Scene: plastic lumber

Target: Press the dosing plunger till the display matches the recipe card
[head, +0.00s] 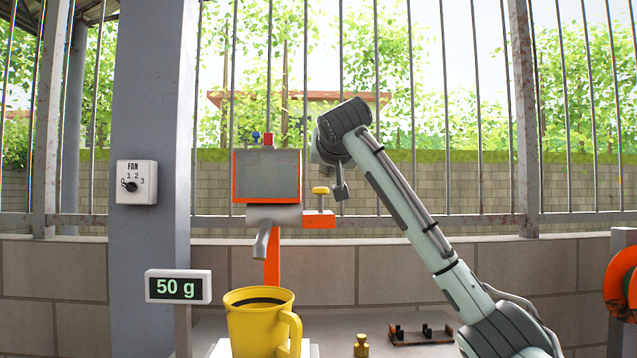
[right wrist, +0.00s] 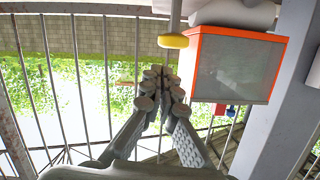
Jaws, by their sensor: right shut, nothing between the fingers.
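The dosing plunger has a yellow knob (head: 320,190) on a stem above an orange bracket (head: 319,219), beside the orange-framed grey hopper (head: 266,175). The knob also shows in the right wrist view (right wrist: 173,41). The display (head: 177,287) reads 50 g. A yellow jug (head: 254,324) with dark contents stands below the grey spout (head: 262,240). My right gripper (head: 341,192) is just right of the knob, at about its height in the picture, with a visible gap. In the right wrist view its fingers (right wrist: 160,75) are together and empty. I see no recipe card. My left gripper is out of view.
A fan dial (head: 136,182) is on the grey post at left. A small brass weight (head: 361,346) and a dark rack (head: 420,334) are on the worktop. An orange reel (head: 622,283) is at the right edge. Metal bars stand behind.

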